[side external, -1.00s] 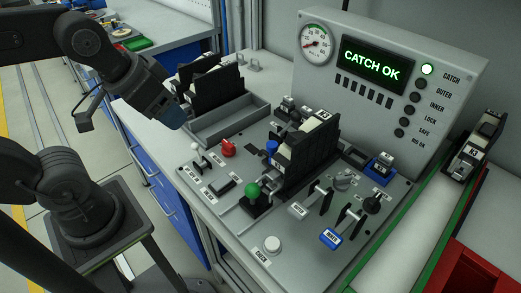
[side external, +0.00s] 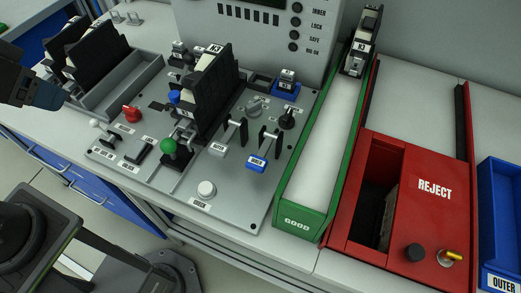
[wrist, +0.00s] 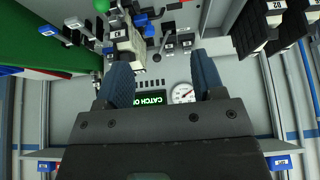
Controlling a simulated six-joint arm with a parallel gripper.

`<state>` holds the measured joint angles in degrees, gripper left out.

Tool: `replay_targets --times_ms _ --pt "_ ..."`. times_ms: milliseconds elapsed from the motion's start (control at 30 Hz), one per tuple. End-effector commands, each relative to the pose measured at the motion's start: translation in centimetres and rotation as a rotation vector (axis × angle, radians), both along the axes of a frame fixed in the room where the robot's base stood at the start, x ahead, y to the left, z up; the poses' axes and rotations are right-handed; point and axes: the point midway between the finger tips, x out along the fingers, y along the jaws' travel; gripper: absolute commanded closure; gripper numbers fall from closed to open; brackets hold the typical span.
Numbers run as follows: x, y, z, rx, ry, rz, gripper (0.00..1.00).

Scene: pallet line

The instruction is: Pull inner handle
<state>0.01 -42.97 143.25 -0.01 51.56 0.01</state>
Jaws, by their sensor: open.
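Two lever handles stand on the grey control panel (side external: 112,150) in the side view. One has a blue end (side external: 257,164), whose small label appears to read INNER. The other, with a grey end (side external: 217,150), stands to its left; its label is hard to read. My gripper (side external: 62,97) is at the left edge of the side view, well left of both handles and apart from them. In the wrist view my gripper (wrist: 163,72) shows two blue fingers spread wide with nothing between them. The view there is upside down, with the display (wrist: 153,98) beyond the fingers.
A green knob (side external: 169,146), red knob (side external: 132,114) and white button (side external: 206,188) share the panel. Dark blocks (side external: 97,50) stand in a tray at left.

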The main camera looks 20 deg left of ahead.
Motion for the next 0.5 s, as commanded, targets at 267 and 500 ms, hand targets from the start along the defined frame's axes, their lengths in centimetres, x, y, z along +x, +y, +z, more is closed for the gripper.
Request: replay_targets --times_ms 267,500 --pt "0.7 -0.6 0.6 0.037 0.018 -0.097 0.59" --pt "4.3 -3.8 2.6 0.212 0.086 -0.582 0.82"
